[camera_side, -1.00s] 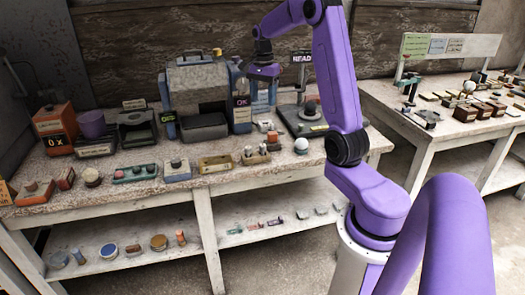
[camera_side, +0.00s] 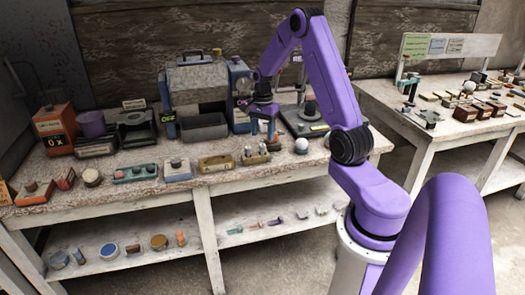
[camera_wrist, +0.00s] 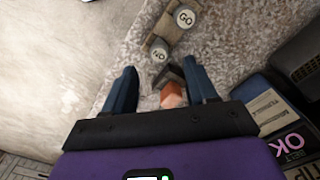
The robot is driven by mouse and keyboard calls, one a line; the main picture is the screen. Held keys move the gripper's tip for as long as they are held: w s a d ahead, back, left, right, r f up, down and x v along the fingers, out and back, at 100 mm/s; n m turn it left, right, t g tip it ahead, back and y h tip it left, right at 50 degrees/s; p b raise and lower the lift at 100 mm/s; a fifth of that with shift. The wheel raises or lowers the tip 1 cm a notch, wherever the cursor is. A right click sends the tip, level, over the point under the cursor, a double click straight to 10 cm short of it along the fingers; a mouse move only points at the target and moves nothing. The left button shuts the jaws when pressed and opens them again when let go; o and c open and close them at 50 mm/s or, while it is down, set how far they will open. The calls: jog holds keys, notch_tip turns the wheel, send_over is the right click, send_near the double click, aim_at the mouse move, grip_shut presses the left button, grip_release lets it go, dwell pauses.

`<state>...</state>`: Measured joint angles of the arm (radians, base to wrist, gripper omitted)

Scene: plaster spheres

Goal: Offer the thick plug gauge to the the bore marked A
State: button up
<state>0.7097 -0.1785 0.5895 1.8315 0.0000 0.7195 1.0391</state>
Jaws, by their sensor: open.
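My gripper (camera_side: 263,124) is open and hangs low over the right part of the bench. In the wrist view, its two dark blue fingers (camera_wrist: 158,68) stand apart. Between them, farther down, is a small orange block (camera_wrist: 172,95) beside dark pieces (camera_wrist: 170,75). Two pale round ends marked GO (camera_wrist: 184,17) and NO (camera_wrist: 159,50) sit on a tan rack, which shows in the side view (camera_side: 256,158) just in front of my gripper. I cannot tell which piece is the thick plug gauge. No mark A can be read.
A grey machine with a blue side (camera_side: 240,80) stands close behind my gripper. A white ball (camera_side: 301,146) and a dark stand (camera_side: 308,118) are to the right. Several trays line the bench's front left, including a tan tray (camera_side: 217,163).

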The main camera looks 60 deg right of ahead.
aim_at(263, 145)
jog(key=f, duration=0.4)
jog(key=shift+a+f, duration=0.15)
jog(key=shift+a, duration=0.05)
grip_shut()
